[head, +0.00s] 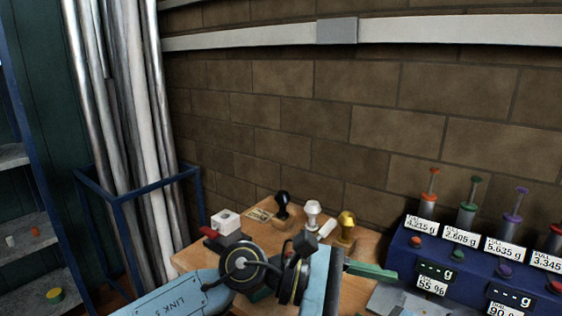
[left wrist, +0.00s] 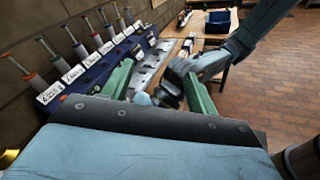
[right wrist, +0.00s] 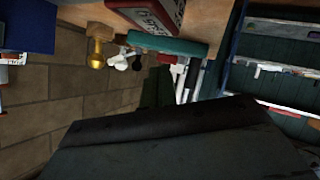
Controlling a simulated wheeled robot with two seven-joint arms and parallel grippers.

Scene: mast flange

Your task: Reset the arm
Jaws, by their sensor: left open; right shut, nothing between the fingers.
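My left gripper (head: 385,274) reaches to the right in the head view, over the bench and close to the blue rack; one green finger shows there. In the left wrist view, the left gripper's (left wrist: 158,70) two green fingers stand apart with nothing held between them. A metal tray and a grey-blue arm, probably my right one, show beyond them. My right gripper (right wrist: 158,80) shows in the right wrist view as dark green fingers close together, empty and in shadow. I do not make out the right gripper in the head view.
A wooden bench (head: 190,260) carries black (head: 283,205), white (head: 312,212) and gold (head: 346,227) knobbed stamps. The blue rack (head: 405,243) with coloured plungers stands right. Upright pipes in a blue frame (head: 150,187) stand left. A brick wall (head: 300,120) closes the back.

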